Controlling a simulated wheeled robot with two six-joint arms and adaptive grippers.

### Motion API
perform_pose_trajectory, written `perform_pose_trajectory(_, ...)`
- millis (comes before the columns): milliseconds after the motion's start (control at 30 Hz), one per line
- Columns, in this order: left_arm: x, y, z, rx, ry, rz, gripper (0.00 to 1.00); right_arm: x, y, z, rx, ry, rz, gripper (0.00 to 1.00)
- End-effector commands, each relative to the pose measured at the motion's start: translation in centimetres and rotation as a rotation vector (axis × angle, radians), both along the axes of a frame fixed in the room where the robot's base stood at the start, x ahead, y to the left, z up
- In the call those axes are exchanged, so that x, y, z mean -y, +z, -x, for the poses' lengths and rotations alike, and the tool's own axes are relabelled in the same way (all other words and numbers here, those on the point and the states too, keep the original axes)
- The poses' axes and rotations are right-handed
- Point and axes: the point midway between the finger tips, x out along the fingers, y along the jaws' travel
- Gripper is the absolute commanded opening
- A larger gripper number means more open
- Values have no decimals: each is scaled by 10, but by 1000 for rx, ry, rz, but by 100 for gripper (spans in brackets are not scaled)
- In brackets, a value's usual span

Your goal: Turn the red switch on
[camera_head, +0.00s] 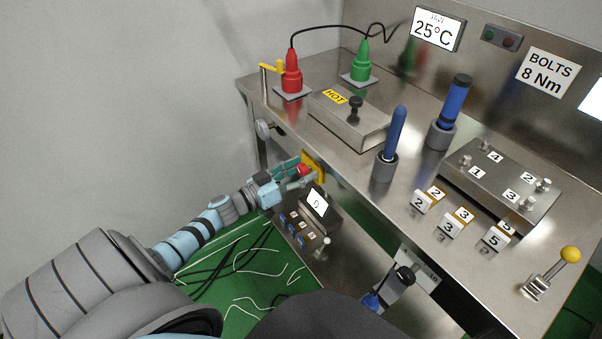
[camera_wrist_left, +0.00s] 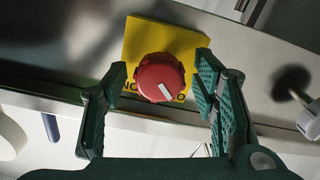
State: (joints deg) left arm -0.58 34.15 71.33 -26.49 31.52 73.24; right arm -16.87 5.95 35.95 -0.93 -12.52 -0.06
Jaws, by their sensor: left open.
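The red switch (camera_wrist_left: 158,72) is a round ribbed knob on a yellow plate (camera_wrist_left: 140,38), with a white mark near its lower edge. Dark lettering on the plate is partly hidden behind the knob. In the head view, the red switch (camera_head: 304,170) and its yellow plate (camera_head: 320,170) are on the bench's front face. My left gripper (camera_head: 297,178) is open in front of it. In the left wrist view, the fingers of my left gripper (camera_wrist_left: 161,68) stand on either side of the knob. The right finger is close to its edge; I cannot tell whether either touches. My right gripper is not in view.
The steel bench top above holds a red plug (camera_head: 291,75), a green plug (camera_head: 361,65), a box marked HOT (camera_head: 350,120) and blue-handled tools. Below the switch is a small panel with a display (camera_head: 317,204). A dark round knob (camera_wrist_left: 292,82) is right of the gripper.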

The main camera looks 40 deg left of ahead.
Motion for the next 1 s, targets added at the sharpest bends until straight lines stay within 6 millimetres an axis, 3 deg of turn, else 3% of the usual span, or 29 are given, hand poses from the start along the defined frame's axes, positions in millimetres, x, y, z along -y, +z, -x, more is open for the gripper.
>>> perform_pose_trajectory(200,0,0,0,0,0,0,52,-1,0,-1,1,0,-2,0)
perform_pose_trajectory(500,0,0,0,0,0,1,5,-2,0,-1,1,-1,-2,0)
perform_pose_trajectory(1000,0,0,0,33,1,-115,5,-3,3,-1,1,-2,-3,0)
